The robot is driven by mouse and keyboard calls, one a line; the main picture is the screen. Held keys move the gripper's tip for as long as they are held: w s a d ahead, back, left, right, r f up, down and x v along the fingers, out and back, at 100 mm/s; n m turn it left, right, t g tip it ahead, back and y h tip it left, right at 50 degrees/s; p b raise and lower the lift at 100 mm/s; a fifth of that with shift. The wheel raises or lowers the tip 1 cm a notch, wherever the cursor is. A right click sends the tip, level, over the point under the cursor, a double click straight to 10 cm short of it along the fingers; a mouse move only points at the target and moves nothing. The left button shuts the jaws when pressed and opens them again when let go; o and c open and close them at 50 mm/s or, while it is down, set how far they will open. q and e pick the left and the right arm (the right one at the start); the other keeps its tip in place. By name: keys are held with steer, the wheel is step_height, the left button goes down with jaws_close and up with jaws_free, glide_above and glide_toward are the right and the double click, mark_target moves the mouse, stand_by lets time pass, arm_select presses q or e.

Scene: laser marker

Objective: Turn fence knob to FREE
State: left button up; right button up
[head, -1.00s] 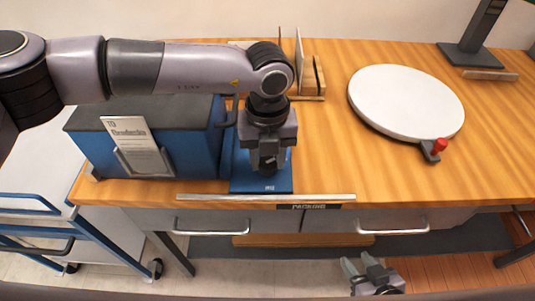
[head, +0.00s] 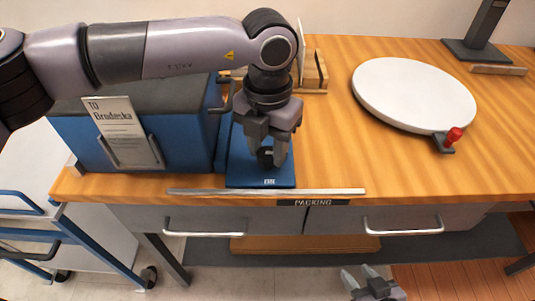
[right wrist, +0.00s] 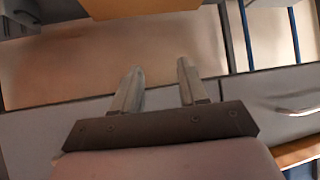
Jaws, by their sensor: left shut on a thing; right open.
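My left gripper (head: 267,155) points down over a blue plate (head: 240,172) on the bench front. Its fingers are shut on a small dark knob (head: 266,158) that shows between them. The gripper hides much of the knob, and I cannot read which way it points. A small white label (head: 269,182) is on the plate's front edge, too small to read. My right gripper (head: 361,275) is open and empty, low in front of the bench; its fingers also show in the right wrist view (right wrist: 160,85).
A blue box with a dark top (head: 70,135) stands left of the plate. A white round turntable (head: 413,93) with a red knob (head: 454,135) is at the right. A metal strip (head: 320,191) runs along the front edge. A cart (head: 90,235) stands at left.

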arm_select(q)
steer(key=m+b, duration=0.2)
steer(key=m, duration=0.1)
steer(key=shift+f+m, duration=0.15)
steer(key=shift+m, duration=0.25)
steer(key=m+b, duration=0.1)
steer(key=m, duration=0.1)
steer(key=shift+m, duration=0.4)
steer(key=shift+m+b, duration=0.6)
steer(key=shift+m, duration=0.3)
steer(key=m+b, duration=0.1)
steer(key=m, duration=0.2)
steer(key=shift+s+d+m, duration=0.1)
steer(key=shift+m, duration=0.2)
steer(key=m, duration=0.5)
steer(key=shift+b, duration=0.3)
arm_select(e)
steer(key=f, duration=0.2)
steer(key=w+a+f, duration=0.1)
steer(key=f, duration=0.1)
steer(key=shift+a, duration=0.1)
arm_select(q)
steer(key=shift+r+m, duration=0.2)
steer(key=shift+m, duration=0.1)
steer(key=o, duration=1.1)
steer(key=shift+c, duration=0.2)
arm_select(e)
steer(key=shift+s, duration=0.1)
